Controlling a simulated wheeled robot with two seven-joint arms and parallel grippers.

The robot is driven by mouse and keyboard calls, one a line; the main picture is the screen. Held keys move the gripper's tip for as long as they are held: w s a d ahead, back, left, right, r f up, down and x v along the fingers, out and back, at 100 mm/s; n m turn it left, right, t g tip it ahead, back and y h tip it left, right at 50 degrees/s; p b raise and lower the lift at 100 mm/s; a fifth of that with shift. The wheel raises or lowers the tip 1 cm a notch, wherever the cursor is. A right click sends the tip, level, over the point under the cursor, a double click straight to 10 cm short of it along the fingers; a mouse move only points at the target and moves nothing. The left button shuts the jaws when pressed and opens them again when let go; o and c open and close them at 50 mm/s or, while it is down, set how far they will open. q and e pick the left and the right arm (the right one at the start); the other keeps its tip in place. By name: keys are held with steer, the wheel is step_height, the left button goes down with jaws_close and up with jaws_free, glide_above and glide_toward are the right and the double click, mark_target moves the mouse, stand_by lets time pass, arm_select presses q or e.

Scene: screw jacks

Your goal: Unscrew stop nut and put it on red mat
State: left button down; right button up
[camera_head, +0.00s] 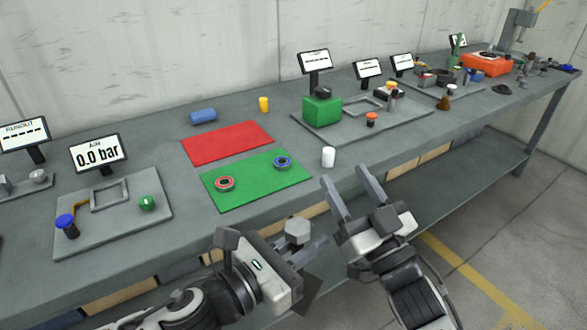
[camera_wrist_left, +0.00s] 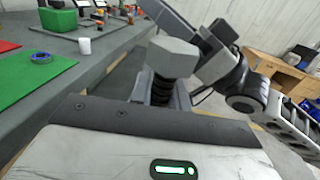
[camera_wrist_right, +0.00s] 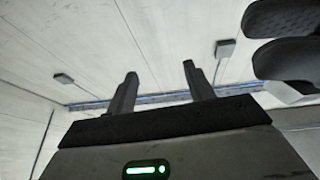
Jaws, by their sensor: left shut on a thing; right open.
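My left gripper (camera_head: 306,252) is shut on a screw jack (camera_head: 298,229), held in front of the table edge. In the left wrist view the screw jack (camera_wrist_left: 172,58) has a grey hexagonal top above a dark ribbed or threaded shaft; its lower part is hidden, and I cannot make out a separate stop nut. My right gripper (camera_head: 343,174) is open and empty, to the right of the jack; its spread fingers also show in the right wrist view (camera_wrist_right: 160,72). The red mat (camera_head: 228,142) lies flat and bare on the table.
A green mat (camera_head: 255,195) in front of the red one carries a red ring (camera_head: 225,184) and a blue ring (camera_head: 282,162). A white cylinder (camera_head: 328,157) stands near the table edge. A blue cylinder (camera_head: 203,117) and a yellow one (camera_head: 264,104) are behind the mat.

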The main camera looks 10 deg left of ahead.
steer(key=s+a+r+n+g+y, duration=0.2)
steer(key=a+r+n+g+y, duration=0.25)
steer(key=r+n+g, duration=0.25)
steer(key=s+a+r+n+g+y, duration=0.3)
steer(key=a+r+n+g+y, duration=0.1)
steer(key=r+n+g+y, duration=0.3)
steer(key=s+a+r+n+g+h, duration=0.2)
steer(key=s+a+n+g+h, duration=0.65)
steer(key=g, duration=0.45)
steer(key=m+t+h, duration=0.3)
steer(key=t+h, duration=0.6)
steer(key=h, duration=0.8)
glide_above(294, 226)
step_height(294, 226, down, 8)
steer(key=shift+a+r, duration=0.15)
steer(key=shift+r, duration=0.05)
steer(key=shift+f, duration=0.15)
step_height(294, 226, down, 8)
steer(key=shift+r, duration=0.2)
